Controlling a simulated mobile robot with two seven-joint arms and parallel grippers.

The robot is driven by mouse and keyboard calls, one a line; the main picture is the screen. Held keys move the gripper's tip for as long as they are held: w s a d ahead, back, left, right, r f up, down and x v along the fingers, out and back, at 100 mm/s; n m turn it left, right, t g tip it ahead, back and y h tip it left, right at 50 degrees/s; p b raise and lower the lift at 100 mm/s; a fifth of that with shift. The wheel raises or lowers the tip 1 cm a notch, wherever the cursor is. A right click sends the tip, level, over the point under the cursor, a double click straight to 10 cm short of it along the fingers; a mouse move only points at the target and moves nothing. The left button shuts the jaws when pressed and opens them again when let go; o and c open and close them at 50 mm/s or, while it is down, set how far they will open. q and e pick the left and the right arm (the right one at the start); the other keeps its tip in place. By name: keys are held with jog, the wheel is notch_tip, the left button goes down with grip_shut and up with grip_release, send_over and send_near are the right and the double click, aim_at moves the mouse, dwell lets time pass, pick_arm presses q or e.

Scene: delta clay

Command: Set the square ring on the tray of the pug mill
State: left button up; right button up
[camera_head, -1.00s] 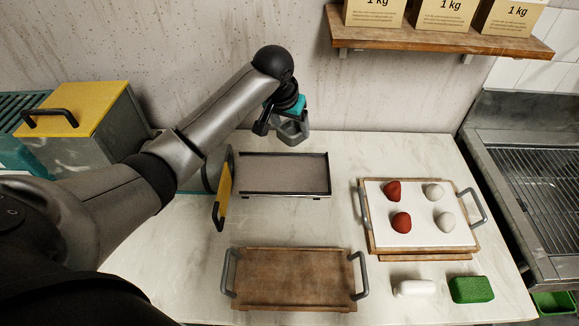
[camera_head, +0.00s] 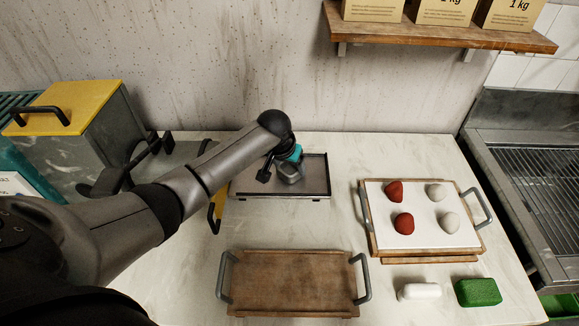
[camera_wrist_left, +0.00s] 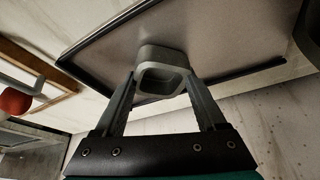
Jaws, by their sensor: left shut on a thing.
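The square ring, a grey hollow piece with rounded corners, shows in the head view (camera_head: 289,173) and in the left wrist view (camera_wrist_left: 162,55). My left gripper (camera_head: 280,171) is shut on it, with one finger on each side in the left wrist view (camera_wrist_left: 160,88). The tray of the pug mill (camera_head: 250,188) is a flat grey plate with a dark raised rim. The ring is over its middle, low and close to the surface; I cannot tell whether it touches. My arm partly hides the mill and its yellow part (camera_head: 215,215). My right gripper is out of view.
A bare wooden board with handles (camera_head: 290,278) lies in front. On the right a white-topped board (camera_head: 420,220) holds red and pale lumps. A white cylinder (camera_head: 419,291) and a green sponge (camera_head: 478,292) lie near the front edge. A yellow-lidded box (camera_head: 75,105) stands at left.

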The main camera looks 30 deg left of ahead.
pick_arm(q)
jog(key=shift+f, duration=0.15)
jog(key=o, duration=1.5)
jog(key=shift+s+r, duration=0.1)
jog(key=shift+r, duration=0.4)
jog(key=p+v, duration=0.3)
jog(key=v, duration=0.8)
jog(key=shift+r, duration=0.2)
